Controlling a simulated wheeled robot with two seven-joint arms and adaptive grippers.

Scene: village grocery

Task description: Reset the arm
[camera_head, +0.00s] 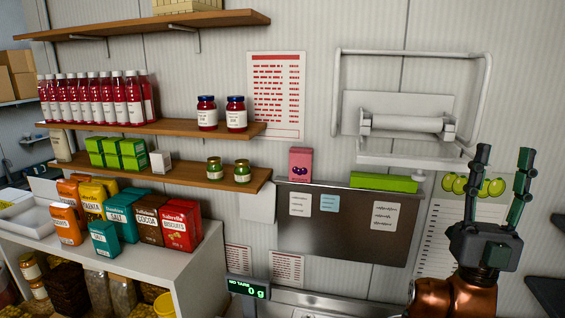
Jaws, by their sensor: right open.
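My right gripper (503,188) is raised at the right side of the head view, with its two dark fingers pointing up. The fingers are spread apart and nothing is between them. Its copper-coloured wrist (455,298) shows below it at the bottom edge. The gripper appears in front of the wall and a poster with green fruit pictures (459,184). My left gripper is not in view.
Wooden shelves (190,127) at the left hold red bottles (104,102), jars and green boxes. A white counter (130,262) below carries several packets. A scale display (247,289) stands at the bottom middle. A white wall rack (411,107) hangs left of my gripper.

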